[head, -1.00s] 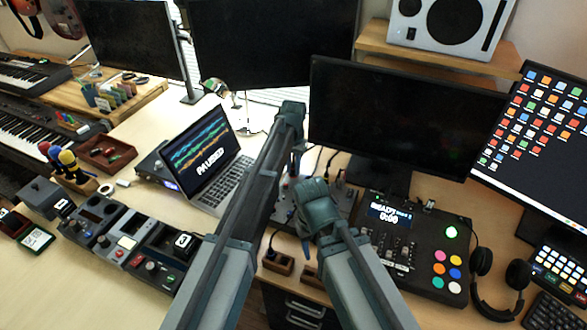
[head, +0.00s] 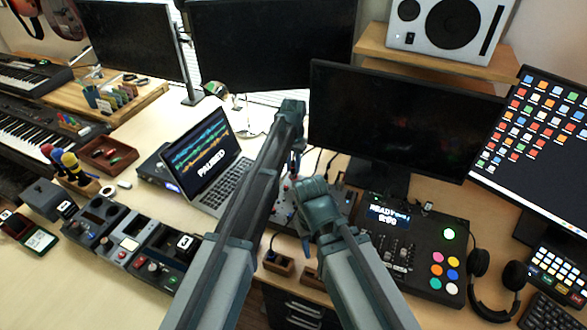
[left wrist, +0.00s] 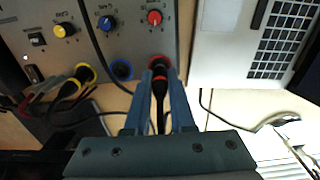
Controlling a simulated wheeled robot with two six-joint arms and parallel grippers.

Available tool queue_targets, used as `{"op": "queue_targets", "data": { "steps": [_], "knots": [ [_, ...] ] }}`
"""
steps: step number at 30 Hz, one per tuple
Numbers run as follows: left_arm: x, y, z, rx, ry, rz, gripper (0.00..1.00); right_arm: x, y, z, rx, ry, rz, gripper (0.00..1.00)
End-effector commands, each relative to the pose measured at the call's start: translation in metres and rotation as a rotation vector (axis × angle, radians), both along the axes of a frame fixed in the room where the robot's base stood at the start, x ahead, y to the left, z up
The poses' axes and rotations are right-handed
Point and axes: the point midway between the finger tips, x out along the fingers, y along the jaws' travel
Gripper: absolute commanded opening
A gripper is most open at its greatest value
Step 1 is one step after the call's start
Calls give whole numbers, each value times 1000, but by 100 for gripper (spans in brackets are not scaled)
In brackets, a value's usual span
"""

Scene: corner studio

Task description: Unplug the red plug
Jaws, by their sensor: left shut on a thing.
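The red plug (left wrist: 159,82) is black with a red band. In the left wrist view it stands between the fingers of my left gripper (left wrist: 160,92), which is shut on it. Its front end is at the red-ringed socket at the panel's lower edge; I cannot tell how deep it sits. In the head view my left gripper (head: 297,160) is over the mixer panel (head: 283,208), and the plug is hidden there. My right gripper (head: 306,240) hangs near the desk's front edge, its jaws unclear.
Beside the red socket are a blue-ringed socket (left wrist: 122,70) and a yellow-ringed plug (left wrist: 82,73) with cables. The laptop (head: 205,160) stands close to the left arm. A black monitor (head: 400,120) stands behind, and a pad controller (head: 410,245) is on the right.

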Motion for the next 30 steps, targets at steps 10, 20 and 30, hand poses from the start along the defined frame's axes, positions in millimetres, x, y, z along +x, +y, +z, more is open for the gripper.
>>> {"op": "queue_targets", "data": {
  "steps": [10, 20, 30],
  "knots": [
    [0, 0, 15, 0, 0, 0, 0, 0, 0, 15, 0, 0, 0, 50],
    [0, 0, 28, 0, 0, 0, 0, 0, 0, 28, 0, 0, 0, 50],
    [0, 0, 41, 0, 0, 0, 0, 0, 0, 41, 0, 0, 0, 50]
  ]
}}
